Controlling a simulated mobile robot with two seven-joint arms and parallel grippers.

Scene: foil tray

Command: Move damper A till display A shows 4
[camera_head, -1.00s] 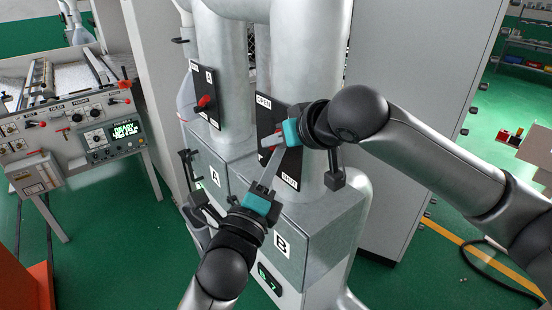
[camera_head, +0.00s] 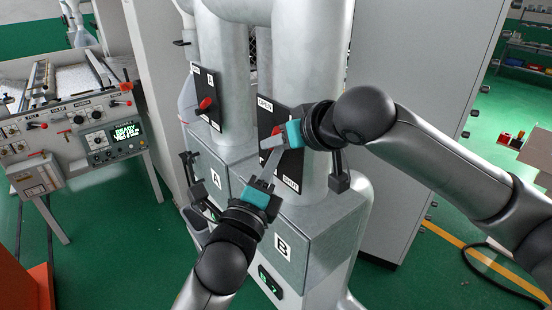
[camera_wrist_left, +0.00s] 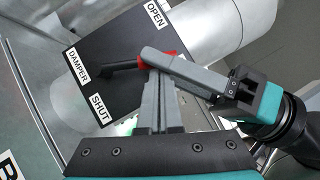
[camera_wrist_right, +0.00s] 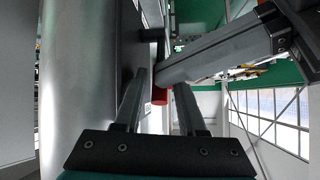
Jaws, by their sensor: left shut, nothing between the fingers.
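Damper A (camera_head: 205,104) is a red-tipped lever on a black panel on the left pipe, clear of both grippers. Display A is not readable; my left arm covers that area. My left gripper (camera_head: 272,155) is shut and empty at the black damper panel on the right pipe, above box B. It also shows in the left wrist view (camera_wrist_left: 162,85), just below that panel's red knob (camera_wrist_left: 147,61). My right gripper (camera_wrist_right: 160,80) is open around the same red knob (camera_wrist_right: 162,97); contact is unclear. The left fingers cross close in front of it.
Box A (camera_head: 217,180) and box B (camera_head: 282,245) stand below the pipes. A green display (camera_head: 269,281) is lit under box B, its digits hard to read. A control console (camera_head: 75,135) stands at left, a grey cabinet (camera_head: 425,130) at right.

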